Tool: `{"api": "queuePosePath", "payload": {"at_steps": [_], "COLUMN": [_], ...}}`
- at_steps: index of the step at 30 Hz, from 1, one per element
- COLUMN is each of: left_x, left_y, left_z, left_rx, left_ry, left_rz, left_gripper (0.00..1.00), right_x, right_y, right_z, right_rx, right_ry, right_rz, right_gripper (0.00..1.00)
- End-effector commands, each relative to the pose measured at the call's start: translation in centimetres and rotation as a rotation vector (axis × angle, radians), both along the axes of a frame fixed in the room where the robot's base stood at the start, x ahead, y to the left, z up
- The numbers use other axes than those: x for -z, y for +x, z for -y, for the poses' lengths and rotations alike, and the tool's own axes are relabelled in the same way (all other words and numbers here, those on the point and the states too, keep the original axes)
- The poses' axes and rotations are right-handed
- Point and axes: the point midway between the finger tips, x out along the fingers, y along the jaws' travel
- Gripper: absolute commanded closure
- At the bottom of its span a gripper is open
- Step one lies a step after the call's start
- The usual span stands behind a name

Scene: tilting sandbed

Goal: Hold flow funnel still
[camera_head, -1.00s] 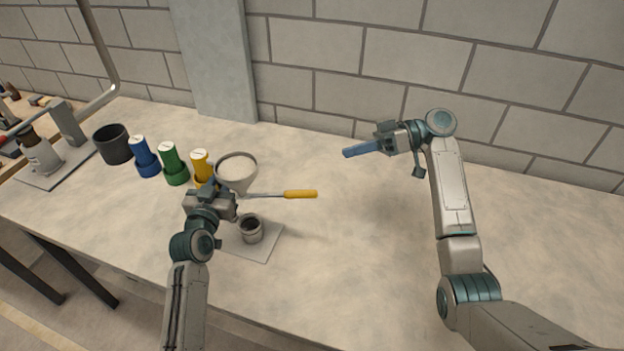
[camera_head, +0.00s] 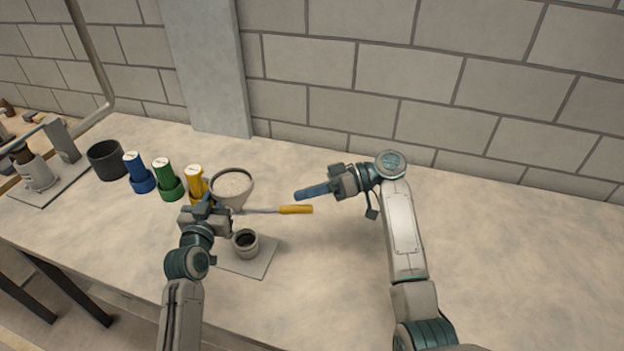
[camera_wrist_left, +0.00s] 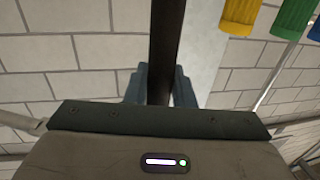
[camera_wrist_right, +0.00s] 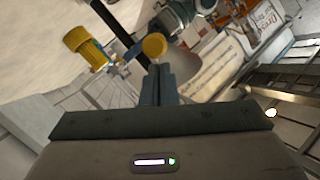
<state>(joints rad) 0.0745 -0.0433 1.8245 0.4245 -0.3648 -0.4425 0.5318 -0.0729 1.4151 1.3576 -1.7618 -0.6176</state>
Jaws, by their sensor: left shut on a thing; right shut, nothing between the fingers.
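The flow funnel (camera_head: 232,188) is a pale bowl with a grey rim and light, sand-like material inside. A thin rod with a yellow handle (camera_head: 297,210) extends right from beneath it. My left gripper (camera_head: 206,204) is at the funnel's lower left. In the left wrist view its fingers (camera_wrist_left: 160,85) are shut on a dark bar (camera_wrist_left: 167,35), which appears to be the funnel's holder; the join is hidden. My right gripper (camera_head: 301,192) is shut and empty, just above the yellow handle. The handle's round end (camera_wrist_right: 155,46) shows just beyond its fingertips (camera_wrist_right: 158,75); contact is unclear.
A small grey cup (camera_head: 245,243) stands on a flat plate (camera_head: 262,262) below the funnel. Yellow (camera_head: 195,182), green (camera_head: 166,178) and blue (camera_head: 138,172) capped containers and a black pot (camera_head: 106,160) stand left. The table's right side is clear.

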Motion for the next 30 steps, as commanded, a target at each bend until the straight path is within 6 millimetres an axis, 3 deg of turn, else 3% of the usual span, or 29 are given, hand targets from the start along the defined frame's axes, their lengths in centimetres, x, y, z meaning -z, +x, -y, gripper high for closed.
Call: {"api": "queuePosePath", "payload": {"at_steps": [14, 30], "left_x": [0.0, 0.0], "left_y": [0.0, 0.0], "left_z": [0.0, 0.0], "left_rx": [0.0, 0.0], "left_ry": [0.001, 0.001], "left_rz": [-0.001, 0.0], "left_gripper": [1.0, 1.0], "right_x": [0.4, 0.6], "right_y": [-0.3, -1.4], "right_z": [0.0, -0.1], "right_rx": [0.004, 0.152], "right_ry": [0.0, -0.005], "right_rz": [0.001, -0.001], "right_gripper": [1.0, 1.0]}}
